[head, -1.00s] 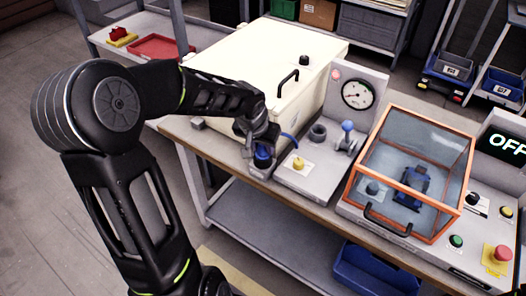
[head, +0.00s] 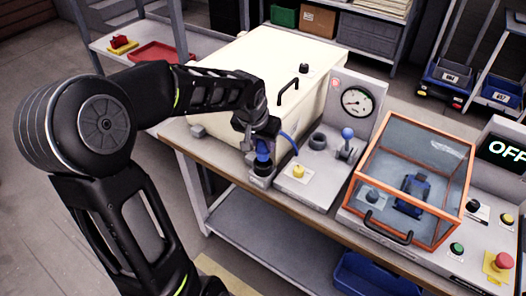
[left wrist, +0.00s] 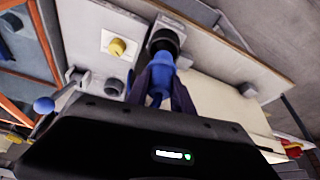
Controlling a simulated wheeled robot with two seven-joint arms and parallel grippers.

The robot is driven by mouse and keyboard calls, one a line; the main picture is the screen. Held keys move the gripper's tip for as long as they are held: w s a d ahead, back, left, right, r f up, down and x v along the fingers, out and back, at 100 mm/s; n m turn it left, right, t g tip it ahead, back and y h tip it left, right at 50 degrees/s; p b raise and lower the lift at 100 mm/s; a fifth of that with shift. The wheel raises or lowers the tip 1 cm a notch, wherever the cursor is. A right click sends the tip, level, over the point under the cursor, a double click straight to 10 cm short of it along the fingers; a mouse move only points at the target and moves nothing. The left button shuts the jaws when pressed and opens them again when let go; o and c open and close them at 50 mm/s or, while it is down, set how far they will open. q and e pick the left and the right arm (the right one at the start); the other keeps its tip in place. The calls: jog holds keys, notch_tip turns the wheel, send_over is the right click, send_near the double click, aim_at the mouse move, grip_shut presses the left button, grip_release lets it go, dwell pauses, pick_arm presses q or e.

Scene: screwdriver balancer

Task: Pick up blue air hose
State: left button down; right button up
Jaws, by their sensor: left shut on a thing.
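The blue air hose shows at its blue end piece (head: 263,149), with a thin blue line (head: 289,140) curving off to the right. My left gripper (head: 262,138) is shut on this blue end, just above a dark round holder (head: 261,169) on the bench's front edge. In the left wrist view the blue hose end (left wrist: 161,75) sits between the two fingers, in line with the black holder (left wrist: 163,41). I cannot tell whether it still touches the holder. My right gripper is not in view.
Right of the holder are a yellow knob (head: 298,171), a grey ring (head: 318,141), a blue-topped lever (head: 347,133) and a gauge (head: 357,100). A cream box (head: 250,75) stands behind. An orange-framed clear case (head: 415,170) is farther right.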

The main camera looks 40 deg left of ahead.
pick_arm(q)
notch_tip(320, 180, up, 6)
jog(key=shift+f, duration=0.2)
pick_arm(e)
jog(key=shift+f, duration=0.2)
pick_arm(q)
jog(key=shift+d+f, duration=0.1)
